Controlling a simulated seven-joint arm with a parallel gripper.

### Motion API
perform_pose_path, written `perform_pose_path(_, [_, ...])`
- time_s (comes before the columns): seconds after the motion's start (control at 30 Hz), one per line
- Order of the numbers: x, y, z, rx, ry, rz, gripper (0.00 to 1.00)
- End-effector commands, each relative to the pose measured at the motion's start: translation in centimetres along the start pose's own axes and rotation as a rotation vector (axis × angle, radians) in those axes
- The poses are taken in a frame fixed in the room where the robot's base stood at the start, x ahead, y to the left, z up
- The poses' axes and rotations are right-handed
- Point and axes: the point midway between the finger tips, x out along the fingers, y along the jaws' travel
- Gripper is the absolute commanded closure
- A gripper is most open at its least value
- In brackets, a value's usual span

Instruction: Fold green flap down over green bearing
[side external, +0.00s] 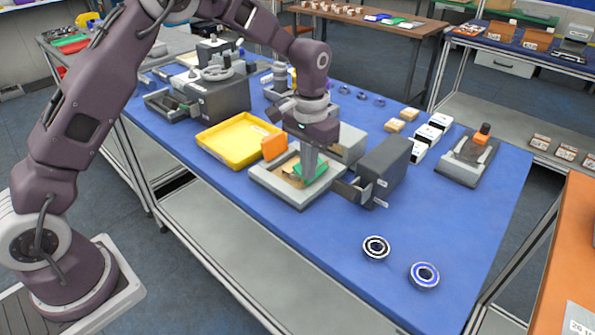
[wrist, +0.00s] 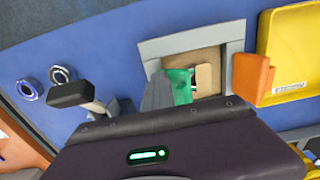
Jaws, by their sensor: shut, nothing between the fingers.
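A grey square fixture (side external: 262,188) with a tan inside sits mid-table. A green flap (side external: 316,172) shows at its right part, partly behind my fingers; it also shows in the wrist view (wrist: 181,86). An orange flap (side external: 273,146) stands upright at the fixture's back left edge; it is at the right in the wrist view (wrist: 254,78). My gripper (side external: 307,176) points down, shut and empty, at the green flap. In the wrist view my fingers (wrist: 158,90) overlap the flap's left edge; I cannot tell whether they touch. I cannot make out a green bearing.
A yellow tray (side external: 238,140) lies left of the fixture. A dark grey box-shaped device (side external: 384,172) with a handle stands close on the right.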

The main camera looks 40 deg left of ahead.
Motion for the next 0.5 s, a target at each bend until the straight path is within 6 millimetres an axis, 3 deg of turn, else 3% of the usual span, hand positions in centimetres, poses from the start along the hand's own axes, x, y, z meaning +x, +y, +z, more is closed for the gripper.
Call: perform_pose_path(0.5, [-1.8, 4.6, -0.1, -0.002, 0.000, -0.001, 1.00])
